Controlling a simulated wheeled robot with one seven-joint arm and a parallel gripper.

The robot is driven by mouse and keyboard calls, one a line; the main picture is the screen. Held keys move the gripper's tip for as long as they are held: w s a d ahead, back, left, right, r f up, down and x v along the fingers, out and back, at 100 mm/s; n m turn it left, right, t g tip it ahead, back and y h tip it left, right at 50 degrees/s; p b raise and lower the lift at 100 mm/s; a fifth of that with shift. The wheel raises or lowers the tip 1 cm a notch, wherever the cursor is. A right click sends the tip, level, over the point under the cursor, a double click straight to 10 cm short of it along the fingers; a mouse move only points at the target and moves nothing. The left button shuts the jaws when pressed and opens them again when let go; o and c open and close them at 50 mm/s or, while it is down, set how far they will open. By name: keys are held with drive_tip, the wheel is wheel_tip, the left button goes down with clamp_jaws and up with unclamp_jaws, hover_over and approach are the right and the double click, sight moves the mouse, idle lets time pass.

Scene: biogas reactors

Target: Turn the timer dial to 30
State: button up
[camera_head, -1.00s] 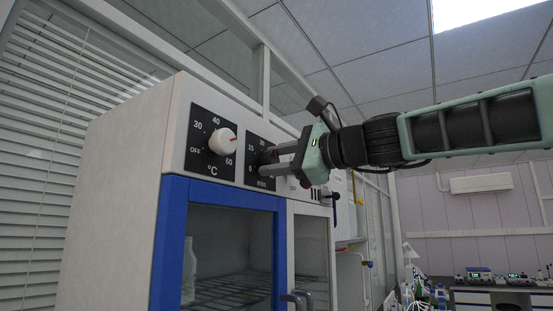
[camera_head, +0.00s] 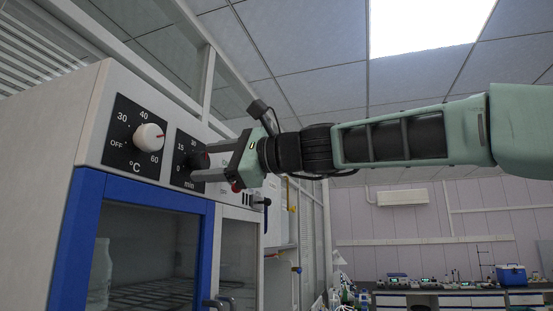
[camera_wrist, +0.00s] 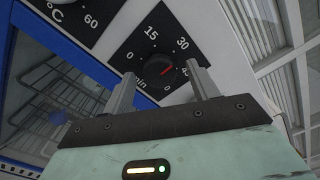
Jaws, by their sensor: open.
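My gripper (camera_wrist: 161,88) is open, with one finger to each side of the dial. I cannot tell whether the fingers touch it. In the head view my gripper (camera_head: 196,168) reaches the timer panel (camera_head: 181,180) from the right and partly hides the dial.
A white temperature knob (camera_head: 149,137) sits left of the timer panel. Below are a blue-framed glass door (camera_head: 75,235) and door handles (camera_head: 222,302). A bottle (camera_head: 101,270) stands behind the glass. Lab benches (camera_head: 440,298) stand far off at the right.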

drive_tip(key=b+v, duration=0.8)
drive_tip(key=v, duration=0.8)
drive_tip(key=shift+f, duration=0.1)
